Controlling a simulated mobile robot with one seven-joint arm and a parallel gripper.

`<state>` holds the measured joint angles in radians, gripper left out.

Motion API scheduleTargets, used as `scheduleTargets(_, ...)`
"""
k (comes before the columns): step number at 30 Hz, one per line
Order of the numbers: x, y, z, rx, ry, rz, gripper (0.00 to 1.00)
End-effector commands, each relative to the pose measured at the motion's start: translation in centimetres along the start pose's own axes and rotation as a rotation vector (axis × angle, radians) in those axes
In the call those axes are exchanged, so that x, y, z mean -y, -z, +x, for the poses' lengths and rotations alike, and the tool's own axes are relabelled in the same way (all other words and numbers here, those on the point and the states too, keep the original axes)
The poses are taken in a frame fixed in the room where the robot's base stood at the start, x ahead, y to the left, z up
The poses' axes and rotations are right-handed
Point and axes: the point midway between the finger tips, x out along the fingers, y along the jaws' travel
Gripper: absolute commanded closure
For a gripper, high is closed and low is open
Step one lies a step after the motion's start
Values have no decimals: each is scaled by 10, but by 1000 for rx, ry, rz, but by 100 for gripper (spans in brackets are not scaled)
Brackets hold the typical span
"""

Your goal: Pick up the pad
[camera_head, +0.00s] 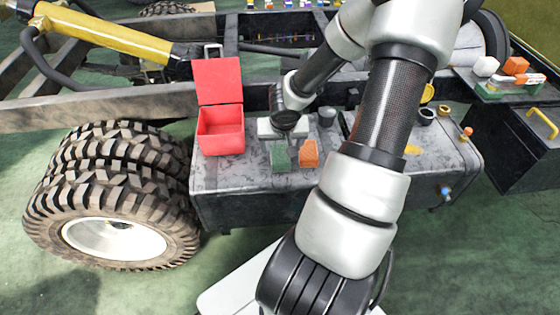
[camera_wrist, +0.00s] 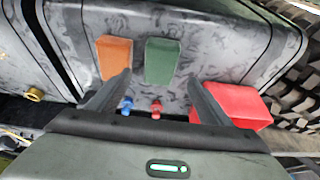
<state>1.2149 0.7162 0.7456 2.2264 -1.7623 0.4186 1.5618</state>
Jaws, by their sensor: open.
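A green pad-like block (camera_head: 280,157) and an orange pad-like block (camera_head: 309,153) stand side by side on the grey tank top. In the wrist view the green block (camera_wrist: 162,60) is ahead of my open gripper (camera_wrist: 160,84), roughly between its two dark fingers and apart from them. The orange block (camera_wrist: 115,57) is to its left there, near the left fingertip. I cannot tell which block is the pad.
An open red box (camera_head: 221,131) stands left of the blocks, near the right finger in the wrist view. Small blue (camera_wrist: 127,105) and red (camera_wrist: 156,108) parts lie low between the fingers. A large tyre (camera_head: 110,225) is at left; several small items sit at right.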

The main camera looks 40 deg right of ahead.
Motion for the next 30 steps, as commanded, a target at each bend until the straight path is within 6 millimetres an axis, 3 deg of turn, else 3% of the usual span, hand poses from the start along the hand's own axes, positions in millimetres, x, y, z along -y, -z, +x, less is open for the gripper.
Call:
scheduleTargets(3, 0, -1, 17, 1, 2, 1, 27)
scheduleTargets(10, 0, -1, 33, 2, 0, 1, 27)
scheduleTargets(18, 0, -1, 74, 2, 1, 1, 27)
scheduleTargets(30, 0, 0, 79, 0, -1, 0, 27)
